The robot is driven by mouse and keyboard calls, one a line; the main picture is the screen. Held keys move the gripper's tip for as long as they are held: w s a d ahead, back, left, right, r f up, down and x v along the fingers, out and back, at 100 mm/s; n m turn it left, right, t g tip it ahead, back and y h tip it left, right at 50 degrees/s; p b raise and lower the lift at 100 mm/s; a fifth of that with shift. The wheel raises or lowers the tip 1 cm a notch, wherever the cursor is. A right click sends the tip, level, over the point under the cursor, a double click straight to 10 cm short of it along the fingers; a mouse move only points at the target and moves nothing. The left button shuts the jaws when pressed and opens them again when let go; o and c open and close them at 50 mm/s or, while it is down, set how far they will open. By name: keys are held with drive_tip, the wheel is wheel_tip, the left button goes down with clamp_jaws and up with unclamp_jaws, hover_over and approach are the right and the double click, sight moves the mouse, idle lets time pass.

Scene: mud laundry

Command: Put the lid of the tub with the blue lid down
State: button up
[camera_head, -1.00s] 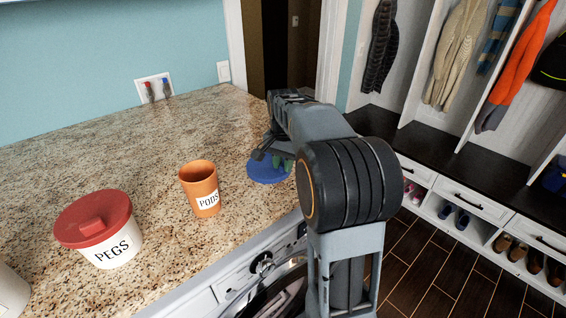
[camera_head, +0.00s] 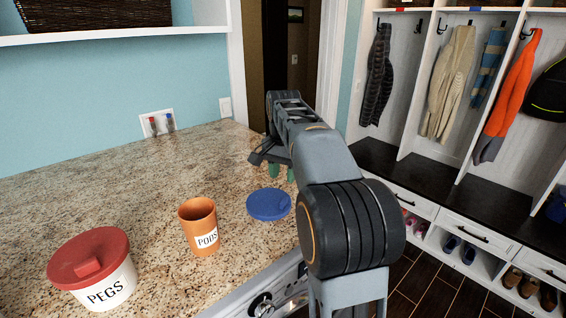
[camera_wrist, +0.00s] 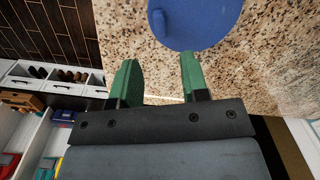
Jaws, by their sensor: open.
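The blue lid (camera_head: 269,204) is a round disc lying flat on the granite counter (camera_head: 125,185), near its front edge. In the wrist view the lid (camera_wrist: 205,22) is partly cut off by the top edge, with a blue knob at its left side. My gripper (camera_head: 283,172) is above and beyond the lid in the head view. Its two green fingers (camera_wrist: 160,78) are spread apart with nothing between them, and they are apart from the lid. No tub body shows with the blue lid.
An orange PODS cup (camera_head: 197,221) and a white PEGS tub with a red lid (camera_head: 88,258) stand on the counter to the left. A washing machine (camera_head: 265,305) is below the front edge. Cubbies with coats stand at right. The counter behind the cup is clear.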

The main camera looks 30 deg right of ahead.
drive_tip(key=shift+r, duration=1.6)
